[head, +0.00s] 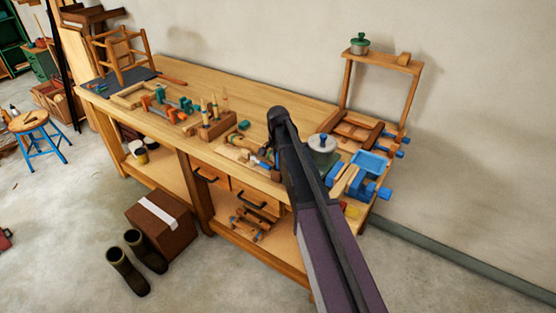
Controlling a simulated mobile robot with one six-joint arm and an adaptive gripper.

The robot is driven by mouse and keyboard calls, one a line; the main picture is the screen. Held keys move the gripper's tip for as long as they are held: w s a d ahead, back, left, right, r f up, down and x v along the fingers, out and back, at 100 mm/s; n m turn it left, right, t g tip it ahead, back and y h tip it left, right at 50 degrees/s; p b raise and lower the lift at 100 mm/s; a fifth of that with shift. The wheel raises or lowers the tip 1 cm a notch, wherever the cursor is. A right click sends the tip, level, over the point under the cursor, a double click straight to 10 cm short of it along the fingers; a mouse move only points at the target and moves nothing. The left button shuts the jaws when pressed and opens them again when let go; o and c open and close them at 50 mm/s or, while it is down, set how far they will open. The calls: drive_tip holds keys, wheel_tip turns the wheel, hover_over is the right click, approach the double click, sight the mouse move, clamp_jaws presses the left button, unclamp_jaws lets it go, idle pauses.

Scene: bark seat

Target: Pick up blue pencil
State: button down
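I cannot make out a blue pencil for certain. A small blue item (264,164) lies on the workbench (262,98) among small tools, just left of my arm. It is partly hidden and too small to identify. My dark arm with a purple link rises from the bottom of the head view across the bench's right half. It hides part of the bench top behind it. My gripper cannot be made out, so its opening and any contents do not show.
Blue-handled clamps (358,180) and a blue tray (370,163) crowd the bench's right end. A box (160,225) and boots (128,270) are on the floor.

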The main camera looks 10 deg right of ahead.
drive_tip(key=shift+r+p, duration=4.45)
drive_tip(key=shift+r, duration=0.2)
drive_tip(key=shift+f+b, duration=0.8)
drive_tip(key=shift+f, duration=0.05)
drive_tip(key=shift+r, duration=0.1)
drive_tip(key=shift+a, duration=0.1)
